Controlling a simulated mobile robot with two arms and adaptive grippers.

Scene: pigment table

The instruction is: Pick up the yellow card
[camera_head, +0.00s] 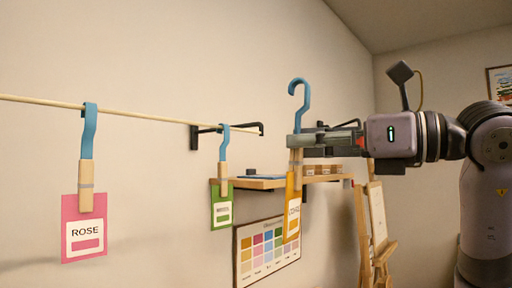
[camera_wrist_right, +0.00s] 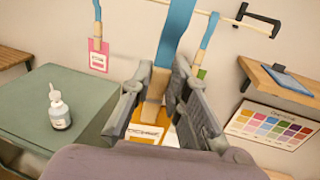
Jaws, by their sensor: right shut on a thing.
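The yellow card (camera_head: 291,210) hangs from a wooden peg (camera_head: 297,165) with a blue hook (camera_head: 299,95) on top. My right gripper (camera_head: 304,142) is shut on this hanger, around the top of the peg and the foot of the hook. The hook stands clear to the right of the rod's end, touching nothing else that I can see. In the right wrist view the yellow card (camera_wrist_right: 146,131) shows partly between the fingers, below the peg (camera_wrist_right: 156,85) and the blue hook (camera_wrist_right: 175,32). My left gripper is out of view.
A pink ROSE card (camera_head: 84,228) and a green card (camera_head: 222,206) hang on the thin rod (camera_head: 150,114). A wall shelf (camera_head: 262,184) and a colour chart (camera_head: 267,249) are behind. The right wrist view shows a green table (camera_wrist_right: 40,110) with a white bottle (camera_wrist_right: 60,112).

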